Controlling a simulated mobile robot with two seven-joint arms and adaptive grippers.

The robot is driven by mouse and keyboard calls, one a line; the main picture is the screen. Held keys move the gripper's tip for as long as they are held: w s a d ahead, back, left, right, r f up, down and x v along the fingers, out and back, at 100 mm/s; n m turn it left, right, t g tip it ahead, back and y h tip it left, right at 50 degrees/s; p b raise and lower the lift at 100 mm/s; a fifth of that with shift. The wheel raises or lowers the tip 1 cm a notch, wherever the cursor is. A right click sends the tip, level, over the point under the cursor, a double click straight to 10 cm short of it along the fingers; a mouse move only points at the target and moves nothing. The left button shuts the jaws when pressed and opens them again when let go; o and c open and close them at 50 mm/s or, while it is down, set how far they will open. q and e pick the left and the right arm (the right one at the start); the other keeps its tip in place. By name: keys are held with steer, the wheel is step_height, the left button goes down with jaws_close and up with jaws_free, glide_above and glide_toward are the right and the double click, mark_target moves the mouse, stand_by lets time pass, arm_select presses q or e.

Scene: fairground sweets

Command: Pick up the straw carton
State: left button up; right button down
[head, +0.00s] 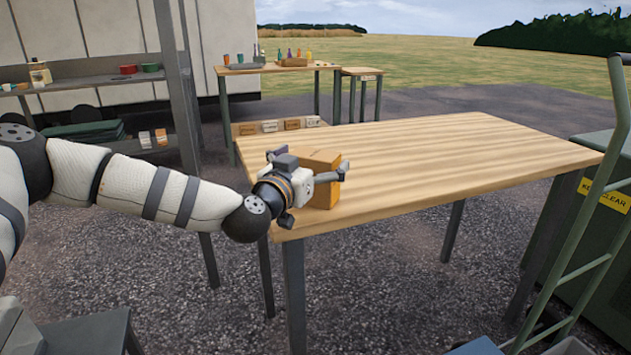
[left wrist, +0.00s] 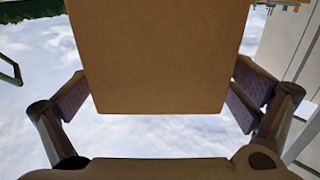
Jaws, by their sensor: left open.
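An orange-brown box, which I take to be the straw carton (head: 322,194), stands upright at the near left corner of the wooden table (head: 430,165). My left gripper (head: 312,167) is at the carton, partly covering it in the head view. In the left wrist view the carton (left wrist: 165,60) fills the space between the two fingers of my left gripper (left wrist: 160,98). The fingers are open, one on each side, with narrow gaps seeming to show beside the carton. The printing on the carton cannot be read. My right gripper is not in view.
The rest of the tabletop is bare. A green bin (head: 600,215) and a green metal frame (head: 590,225) stand at the right. Behind are a table with bottles and a tray (head: 245,67), a small stool (head: 360,72) and a shelf (head: 95,83) at the left.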

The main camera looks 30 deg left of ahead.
arm_select(q)
steer(key=shift+w, duration=0.25)
steer(key=shift+r, duration=0.15)
steer(key=c, duration=1.5)
